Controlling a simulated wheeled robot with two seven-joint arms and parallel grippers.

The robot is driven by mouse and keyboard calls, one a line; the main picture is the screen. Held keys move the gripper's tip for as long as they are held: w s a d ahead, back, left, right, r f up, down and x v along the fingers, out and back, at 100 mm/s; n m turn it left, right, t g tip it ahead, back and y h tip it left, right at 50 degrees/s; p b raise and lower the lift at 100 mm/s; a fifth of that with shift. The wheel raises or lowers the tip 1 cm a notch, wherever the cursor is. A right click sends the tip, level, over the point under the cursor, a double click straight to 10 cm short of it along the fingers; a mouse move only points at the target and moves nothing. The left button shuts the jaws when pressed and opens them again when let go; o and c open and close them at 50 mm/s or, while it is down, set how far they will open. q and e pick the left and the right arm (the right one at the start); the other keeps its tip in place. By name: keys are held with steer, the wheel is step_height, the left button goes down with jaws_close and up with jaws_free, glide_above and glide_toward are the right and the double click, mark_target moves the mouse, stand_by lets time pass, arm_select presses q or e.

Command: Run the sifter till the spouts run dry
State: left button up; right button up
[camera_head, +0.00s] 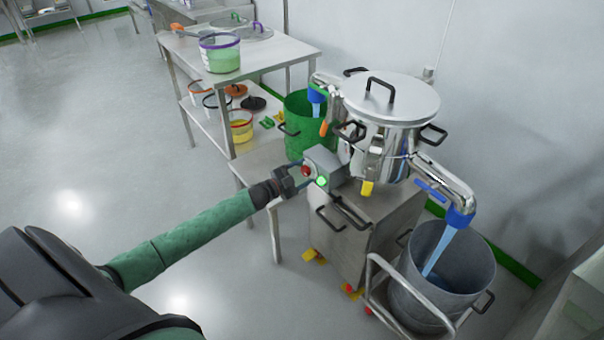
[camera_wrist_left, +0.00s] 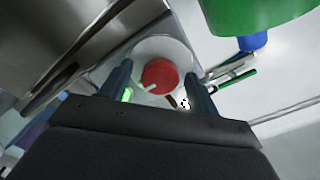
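The sifter (camera_head: 388,105) is a round steel drum with a lid, on a steel cabinet (camera_head: 352,232). Its right spout (camera_head: 461,216) has a blue end, and a light-blue stream drops from it into a grey bin (camera_head: 452,262). The other spout (camera_head: 317,94), also blue-ended, points into a green bin (camera_head: 303,125). My left gripper (camera_head: 303,176) is at the control box (camera_head: 325,162), by a red knob (camera_head: 306,171) and a lit green light (camera_head: 321,181). In the left wrist view the open fingers stand either side of the red knob (camera_wrist_left: 160,77). My right gripper is not in view.
A steel table (camera_head: 262,60) at the back holds a bucket of green material (camera_head: 220,53). Its lower shelf carries several buckets and lids. The grey bin stands on a wheeled cart (camera_head: 385,285). The floor at left is clear.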

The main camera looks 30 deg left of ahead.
arm_select(q)
steer(key=shift+s+a+f, duration=0.1)
steer(key=shift+s+a, duration=0.1)
steer(key=shift+s, duration=0.25)
steer(key=b+v, duration=0.1)
steer(key=v, duration=0.5)
steer(key=shift+s, duration=0.4)
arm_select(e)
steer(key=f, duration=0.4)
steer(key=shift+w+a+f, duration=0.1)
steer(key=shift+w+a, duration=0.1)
arm_select(q)
steer(key=shift+a, duration=0.15)
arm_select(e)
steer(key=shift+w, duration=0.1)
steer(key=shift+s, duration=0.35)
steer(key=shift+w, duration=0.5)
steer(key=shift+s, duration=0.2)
